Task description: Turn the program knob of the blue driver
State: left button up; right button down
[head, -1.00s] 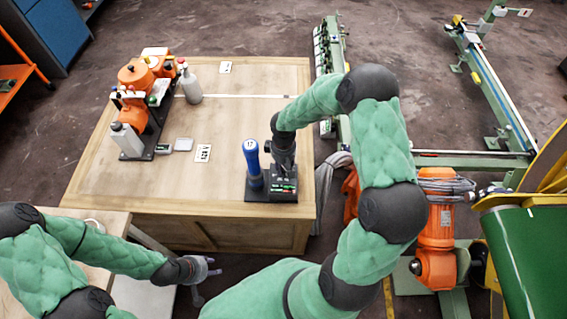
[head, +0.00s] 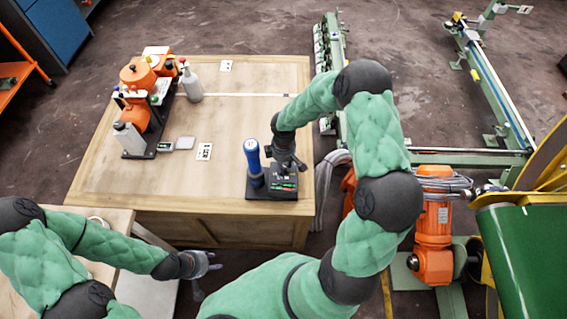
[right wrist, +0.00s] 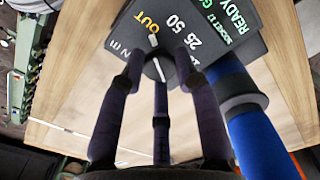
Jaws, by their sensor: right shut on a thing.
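The blue driver (head: 252,160) stands upright at the left of its dark base (head: 259,195), near the table's front right corner. In the right wrist view, the driver (right wrist: 250,120) is at the right. The base's dark panel (right wrist: 215,30) shows "OUT", "25 50" and "READY". The small dark program knob (right wrist: 158,68) with a white mark lies between the fingertips. My right gripper (head: 287,166) is above the base, right of the driver, with its fingers shut on the knob; they partly hide it. My left gripper (head: 207,266) is empty and spread at lower left, away from the driver.
An orange device (head: 140,90) stands at the back left of the wooden table (head: 115,185), with a grey bottle (head: 191,84) beside it. A printed card (head: 204,152) lies mid-table. The table's centre is mostly clear. Green machinery (head: 435,230) stands to the right.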

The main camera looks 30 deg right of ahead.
jog(key=c, duration=0.9)
grip_release()
notch_tip(320, 180, up, 12)
dwell(0.4)
